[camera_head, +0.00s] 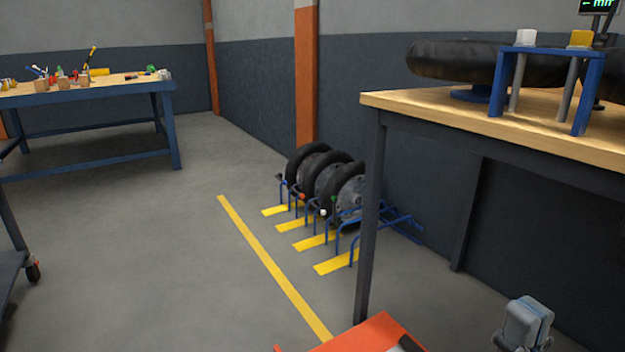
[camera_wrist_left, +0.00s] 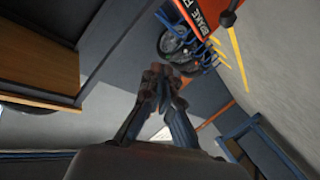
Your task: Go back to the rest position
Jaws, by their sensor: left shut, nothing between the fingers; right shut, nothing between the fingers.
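My right gripper (camera_head: 527,318) is at the lower right of the head view, grey and shut. It is below the level of the wooden bench top and apart from everything, with nothing seen in it. My left gripper (camera_wrist_left: 162,75) shows in the left wrist view with its dark fingers together and empty. The left gripper is not in the head view.
A wooden bench (camera_head: 395,100) at right bears a black tyre (camera_head: 445,62) and a blue stand (camera_head: 500,85). Wheels (camera_head: 345,195) stand in a floor rack beyond. An orange-red surface (camera_head: 365,335) is at bottom. A blue tool bench (camera_head: 90,92) is far left. Open floor lies between.

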